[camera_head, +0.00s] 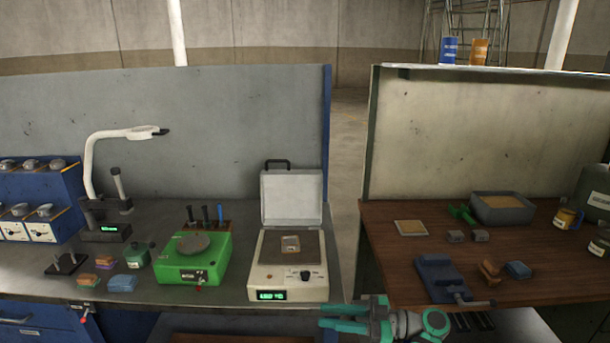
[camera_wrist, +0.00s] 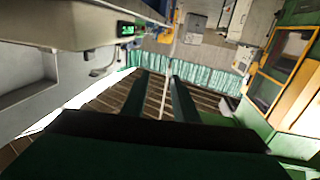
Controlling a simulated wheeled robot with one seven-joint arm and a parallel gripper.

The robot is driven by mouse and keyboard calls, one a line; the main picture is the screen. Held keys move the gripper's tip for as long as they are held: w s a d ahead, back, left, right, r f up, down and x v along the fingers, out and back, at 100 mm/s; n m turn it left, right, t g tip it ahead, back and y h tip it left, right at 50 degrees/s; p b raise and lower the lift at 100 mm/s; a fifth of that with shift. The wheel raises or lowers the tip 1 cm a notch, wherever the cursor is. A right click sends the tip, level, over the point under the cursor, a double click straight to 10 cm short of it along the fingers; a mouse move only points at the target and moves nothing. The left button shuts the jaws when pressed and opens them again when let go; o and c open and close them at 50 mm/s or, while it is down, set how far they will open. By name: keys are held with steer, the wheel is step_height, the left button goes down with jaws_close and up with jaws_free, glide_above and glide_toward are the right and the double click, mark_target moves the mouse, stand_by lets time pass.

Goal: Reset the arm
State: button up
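My gripper (camera_head: 325,317) shows at the bottom of the head view, just right of centre. Its teal fingers point left, in front of the gap between the two benches. In the wrist view my gripper (camera_wrist: 162,76) has its two dark green fingers apart, with nothing between them. The gripper is open and empty. Part of my arm shows beside it at the lower edge of the head view; the rest is out of the picture.
The grey left bench (camera_head: 215,287) carries a beige balance (camera_head: 290,285) with an open lid and a green device (camera_head: 192,262). The brown right bench (camera_head: 385,215) carries a blue vise (camera_head: 440,278) and a grey tray (camera_head: 503,214). A gap separates the benches.

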steer(key=s+a+f+m+t+h, duration=0.3)
steer(key=f+m, duration=0.2)
steer(key=f, duration=0.7)
steer(key=s+a+f+m+t+h, duration=0.25)
steer(key=f+m, duration=0.25)
steer(key=f, duration=0.8)
steer(key=s+f+m+h, duration=0.5)
steer(key=s+f+h, duration=0.2)
steer(key=s+f, duration=0.6)
steer(key=s+d+r+m+t+h, duration=0.1)
steer(key=s+r+h, duration=0.2)
steer(key=s, duration=0.6)
steer(key=s+r+m+t+h, duration=0.15)
steer(key=s+r, duration=0.25)
steer(key=s, duration=0.5)
steer(key=s+r+t, duration=0.1)
steer(key=s+r, duration=0.2)
steer(key=r, duration=0.3)
steer(key=s+a+r+n+t, duration=0.1)
steer(key=s+r+t, duration=0.1)
steer(key=r, duration=0.5)
steer(key=s+a+r+t, duration=0.1)
steer(key=s+r, duration=0.3)
steer(key=r, duration=0.3)
steer(key=shift+s+a+t+h, duration=0.25)
steer(key=shift+s+t+h, duration=0.05)
steer(key=shift+s+h, duration=0.1)
